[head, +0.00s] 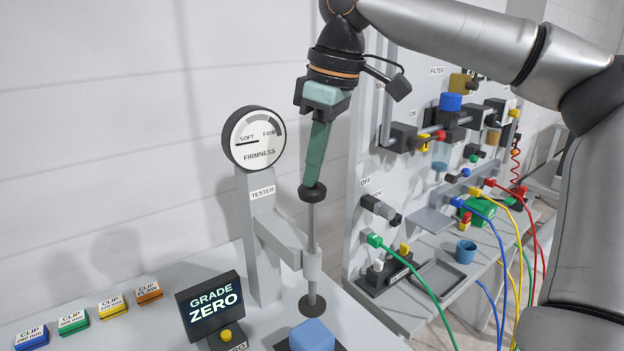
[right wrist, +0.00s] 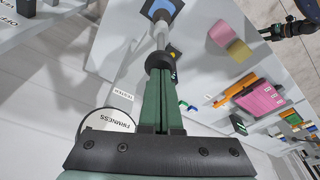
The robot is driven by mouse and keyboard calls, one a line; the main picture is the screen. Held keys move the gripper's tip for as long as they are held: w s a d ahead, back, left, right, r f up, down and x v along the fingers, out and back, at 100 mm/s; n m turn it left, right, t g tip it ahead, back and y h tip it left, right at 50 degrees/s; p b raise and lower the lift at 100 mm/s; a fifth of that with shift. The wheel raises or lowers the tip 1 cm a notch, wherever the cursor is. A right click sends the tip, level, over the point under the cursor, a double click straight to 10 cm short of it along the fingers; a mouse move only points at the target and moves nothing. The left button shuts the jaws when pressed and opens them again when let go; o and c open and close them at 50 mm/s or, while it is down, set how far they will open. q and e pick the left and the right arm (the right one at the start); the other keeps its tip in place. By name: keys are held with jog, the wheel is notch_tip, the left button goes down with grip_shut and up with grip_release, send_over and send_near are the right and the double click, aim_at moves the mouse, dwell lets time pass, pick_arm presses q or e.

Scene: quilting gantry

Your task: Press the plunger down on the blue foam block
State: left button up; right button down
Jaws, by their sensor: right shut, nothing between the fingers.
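The plunger is a thin upright metal rod with a black knob (head: 313,193) on top and a dark round foot (head: 312,306) below. The rod runs through a grey sleeve on the tester post. The blue foam block (head: 312,338) sits under the foot, cut by the lower picture edge; I cannot tell whether foot and block touch. My right gripper (head: 313,183) is shut and empty, pointing down, its green fingertips at the top of the knob. In the right wrist view the fingertips (right wrist: 161,78) meet the knob (right wrist: 158,61), with the blue block (right wrist: 161,8) beyond. My left gripper is not in view.
The firmness dial (head: 258,139) has its needle toward SOFT. A display (head: 210,306) reads GRADE ZERO. Several coloured clip blocks (head: 73,321) lie at the left. A panel with valves and cables (head: 450,190) stands at the right.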

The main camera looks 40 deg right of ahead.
aim_at(314, 190)
jog(key=s+b+x, duration=0.1)
jog(key=x, duration=0.6)
jog(key=shift+s+d+f+b, duration=0.2)
jog(key=shift+d+f+b, duration=0.15)
jog(key=shift+f, duration=0.1)
dwell(0.9)
dwell(0.5)
jog(key=p+v, duration=0.3)
jog(key=shift+w+a+r+p, duration=0.2)
jog(key=shift+w+r+p, duration=0.1)
jog(key=shift+r+p, duration=0.1)
jog(key=shift+r, duration=0.45)
jog(key=w+a+v, duration=0.1)
jog(key=w+v, duration=0.1)
jog(key=v, duration=0.8)
jog(key=shift+r, duration=0.4)
jog(key=shift+d, duration=0.1)
